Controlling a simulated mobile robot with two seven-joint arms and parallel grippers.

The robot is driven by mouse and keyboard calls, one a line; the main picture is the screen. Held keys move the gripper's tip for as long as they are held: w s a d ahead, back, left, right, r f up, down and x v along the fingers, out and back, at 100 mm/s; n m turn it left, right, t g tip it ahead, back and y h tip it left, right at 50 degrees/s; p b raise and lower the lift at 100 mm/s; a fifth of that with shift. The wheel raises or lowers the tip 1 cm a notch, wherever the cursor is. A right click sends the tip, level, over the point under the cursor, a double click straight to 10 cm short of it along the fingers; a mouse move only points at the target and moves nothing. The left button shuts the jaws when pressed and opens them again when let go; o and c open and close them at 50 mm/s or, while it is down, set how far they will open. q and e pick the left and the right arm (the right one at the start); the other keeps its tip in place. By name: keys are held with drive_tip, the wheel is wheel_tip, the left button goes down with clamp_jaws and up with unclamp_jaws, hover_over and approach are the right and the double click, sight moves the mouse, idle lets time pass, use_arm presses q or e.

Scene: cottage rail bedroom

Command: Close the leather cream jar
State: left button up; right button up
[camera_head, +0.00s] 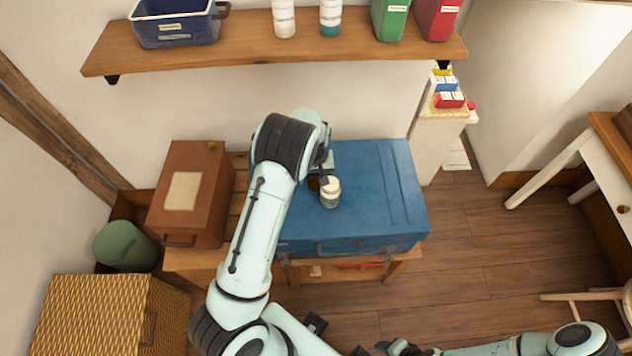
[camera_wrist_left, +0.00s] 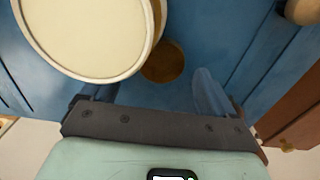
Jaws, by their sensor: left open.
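In the left wrist view the pale round top of what looks like the jar (camera_wrist_left: 85,30) fills the upper left. A small brown disc (camera_wrist_left: 163,62), possibly the lid, lies on the blue surface beside it. My left gripper (camera_wrist_left: 152,86) is open and empty, its fingers either side of the disc's near side. In the head view it is partly hidden behind my arm. My right gripper (camera_head: 395,347) is low at the bottom edge, far from the jar.
A brown box (camera_head: 190,190) stands left of the blue case on the wooden bench (camera_head: 195,257). A wall shelf (camera_head: 250,40) with a blue bin, bottles and binders hangs above. A wicker chest (camera_head: 90,315) is at lower left. The floor at right is partly free.

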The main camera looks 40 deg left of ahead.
sight(316, 181)
use_arm(q)
drive_tip(key=shift+f, duration=0.75)
drive_tip(key=shift+c, duration=0.4)
drive_tip(key=c, duration=1.1)
drive_tip(key=shift+r, duration=0.15)
wheel_tip(316, 181, up, 20)
drive_tip(key=shift+f+p, duration=0.15)
drive_tip(key=shift+p, duration=0.6)
use_arm(e)
drive_tip(key=shift+w+r, duration=0.65)
drive_tip(key=shift+r, duration=0.3)
